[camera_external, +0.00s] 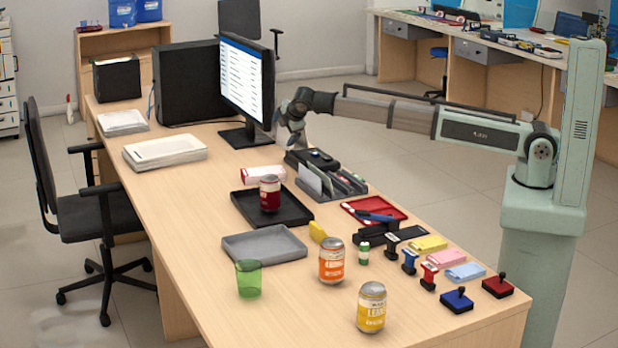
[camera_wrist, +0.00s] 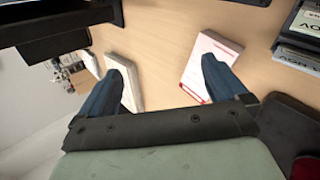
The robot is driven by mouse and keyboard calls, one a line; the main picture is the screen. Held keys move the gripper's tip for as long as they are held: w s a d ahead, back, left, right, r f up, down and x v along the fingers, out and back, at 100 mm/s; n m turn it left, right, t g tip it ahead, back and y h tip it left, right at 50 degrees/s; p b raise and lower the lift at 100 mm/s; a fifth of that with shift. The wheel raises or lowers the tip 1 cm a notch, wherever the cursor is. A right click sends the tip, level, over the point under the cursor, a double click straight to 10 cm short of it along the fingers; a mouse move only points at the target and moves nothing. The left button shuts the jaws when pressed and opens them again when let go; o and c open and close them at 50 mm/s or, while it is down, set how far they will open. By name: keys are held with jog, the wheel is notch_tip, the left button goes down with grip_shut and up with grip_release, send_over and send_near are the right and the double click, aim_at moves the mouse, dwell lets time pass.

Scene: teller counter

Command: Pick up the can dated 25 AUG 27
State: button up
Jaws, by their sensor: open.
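Three cans stand upright in the external view. A dark red can (camera_external: 270,193) is in a black tray (camera_external: 290,216); an orange can (camera_external: 332,262) and a yellow can (camera_external: 371,308) are on the bare counter towards the front. No date is readable on any can. My gripper (camera_external: 292,136) is open and empty, raised above the counter beside the monitor, far from the orange and yellow cans and behind the red one. In the wrist view its two blue fingers (camera_wrist: 164,85) are spread apart. A bit of red at that view's lower right corner looks like the red can.
The monitor (camera_external: 245,85) stands close to my gripper. A red-and-white box (camera_external: 263,174) lies behind the black tray; it also shows in the wrist view (camera_wrist: 208,66). A grey tray (camera_external: 264,245), a green cup (camera_external: 248,279), and several stamps and pads crowd the counter.

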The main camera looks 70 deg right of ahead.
jog(key=s+a+n+y, duration=0.1)
jog(key=s+a+y, duration=0.25)
jog(key=a, duration=2.05)
jog(key=n+g+y, duration=0.3)
jog(key=n+g, duration=0.4)
jog(key=n, duration=0.2)
send_near(372, 303)
jog(key=d, duration=0.1)
jog(key=d+r, duration=0.1)
jog(key=w+d, duration=0.1)
jog(key=shift+w+r+h, duration=0.1)
jog(key=shift+r+h, duration=0.15)
jog(key=shift+r, duration=0.1)
jog(key=shift+s+a, duration=0.1)
jog(key=shift+s, duration=0.25)
jog(key=shift+s+f+n, duration=0.1)
jog(key=shift+f+n, duration=0.15)
jog(key=shift+n, duration=0.05)
notch_tip(372, 303, down, 13)
jog(key=shift+f, duration=0.2)
jog(key=c, duration=1.4)
jog(key=shift+r, duration=0.1)
